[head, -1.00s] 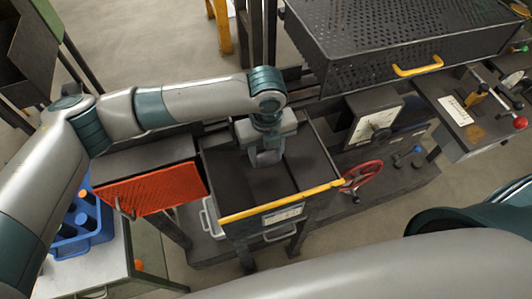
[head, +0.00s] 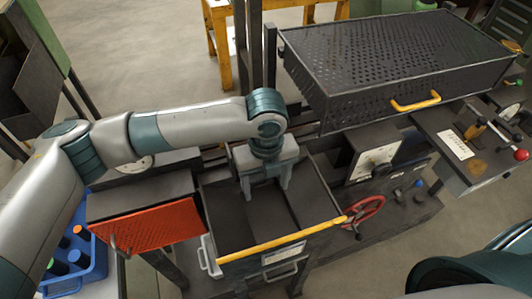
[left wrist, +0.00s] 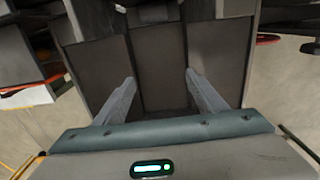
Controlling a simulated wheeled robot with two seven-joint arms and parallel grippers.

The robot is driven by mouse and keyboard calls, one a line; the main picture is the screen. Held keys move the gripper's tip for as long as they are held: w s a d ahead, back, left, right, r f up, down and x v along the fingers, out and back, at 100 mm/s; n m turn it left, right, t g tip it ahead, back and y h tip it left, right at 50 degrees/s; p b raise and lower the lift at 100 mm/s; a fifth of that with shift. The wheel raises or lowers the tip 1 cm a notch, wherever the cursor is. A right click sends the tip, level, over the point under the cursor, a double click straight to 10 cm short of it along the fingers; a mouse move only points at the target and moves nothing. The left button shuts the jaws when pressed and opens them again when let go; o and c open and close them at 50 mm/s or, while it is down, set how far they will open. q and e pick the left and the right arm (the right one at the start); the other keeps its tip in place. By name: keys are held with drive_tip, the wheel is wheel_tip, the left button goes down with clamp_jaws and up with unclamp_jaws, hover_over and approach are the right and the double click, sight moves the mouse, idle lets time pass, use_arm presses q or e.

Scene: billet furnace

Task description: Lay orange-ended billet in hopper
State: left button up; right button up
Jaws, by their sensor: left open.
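The hopper (head: 232,228) is a dark open-topped box with a yellow front rim, in the middle of the head view. My left gripper (head: 265,196) points down into it with its fingers spread. In the left wrist view both fingers (left wrist: 162,98) stand apart with nothing between them, over the hopper's dark floor (left wrist: 215,65). I cannot make out an orange-ended billet in the hopper. Billets with orange ends (head: 78,230) stand in the blue crate (head: 97,268) at the lower left, beside green-ended ones. My right gripper is not in view.
A red perforated panel (head: 150,218) stands just left of the hopper. A red handwheel (head: 364,211) and a gauge (head: 376,142) are on its right. A large perforated box with a yellow handle (head: 415,102) stands behind, at the right. Dark uprights rise behind the hopper.

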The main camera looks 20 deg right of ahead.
use_arm(q)
wheel_tip(320, 180, up, 14)
drive_tip(key=b, duration=0.4)
idle(1.2)
